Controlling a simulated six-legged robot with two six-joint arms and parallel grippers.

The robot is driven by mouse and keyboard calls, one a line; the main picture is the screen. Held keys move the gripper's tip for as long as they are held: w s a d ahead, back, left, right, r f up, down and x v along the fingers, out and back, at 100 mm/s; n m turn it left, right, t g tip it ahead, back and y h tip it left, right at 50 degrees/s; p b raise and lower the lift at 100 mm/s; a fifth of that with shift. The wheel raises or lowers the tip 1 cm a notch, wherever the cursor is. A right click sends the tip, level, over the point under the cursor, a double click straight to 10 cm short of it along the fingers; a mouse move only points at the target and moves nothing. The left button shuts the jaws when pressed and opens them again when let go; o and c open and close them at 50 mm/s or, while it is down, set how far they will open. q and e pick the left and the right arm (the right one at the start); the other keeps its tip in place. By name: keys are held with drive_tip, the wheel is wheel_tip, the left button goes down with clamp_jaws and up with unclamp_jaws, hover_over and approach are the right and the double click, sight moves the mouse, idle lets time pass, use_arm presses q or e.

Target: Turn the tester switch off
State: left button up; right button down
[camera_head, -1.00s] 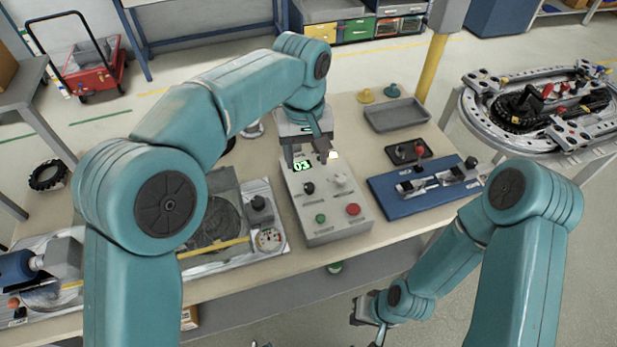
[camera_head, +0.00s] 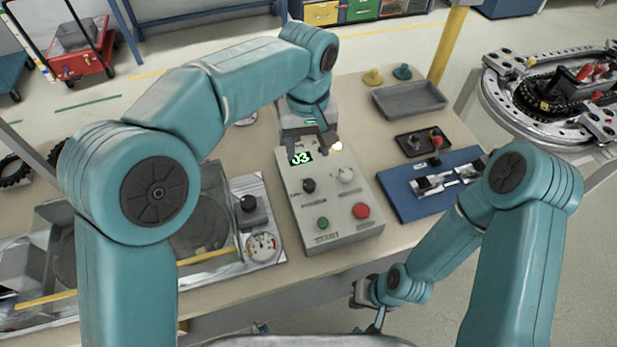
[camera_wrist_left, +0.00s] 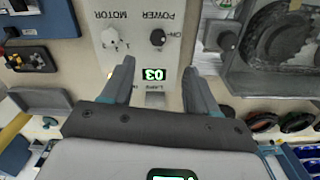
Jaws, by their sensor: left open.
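The tester (camera_head: 330,215) is a light grey box on the bench, with a lit green display (camera_head: 301,157), a black POWER knob (camera_head: 309,185), a white MOTOR knob (camera_head: 346,175), a green button (camera_head: 322,223) and a red button (camera_head: 361,211). A small lamp glows near the display. My left gripper (camera_head: 312,145) is open over the display end.
A blue fixture (camera_head: 432,185) and a small black tray (camera_head: 424,142) with a red-topped part stand right of the tester. A grey tray (camera_head: 410,101) lies behind. A gauge plate (camera_head: 263,247) is close on the left. The ring track (camera_head: 550,95) stands at the right.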

sight(309, 184)
use_arm(q)
wheel_tip(309, 184, down, 12)
drive_tip(key=shift+d+r+p, duration=0.1)
drive_tip(key=shift+r+p, duration=0.05)
drive_tip(key=shift+p, duration=0.15)
drive_tip(key=shift+w+d+f, duration=0.1)
drive_tip(key=shift+w+f, duration=0.25)
drive_tip(key=shift+f, duration=0.05)
drive_tip(key=shift+s+r, duration=0.15)
drive_tip(key=shift+s, duration=0.1)
drive_tip(key=c, duration=1)
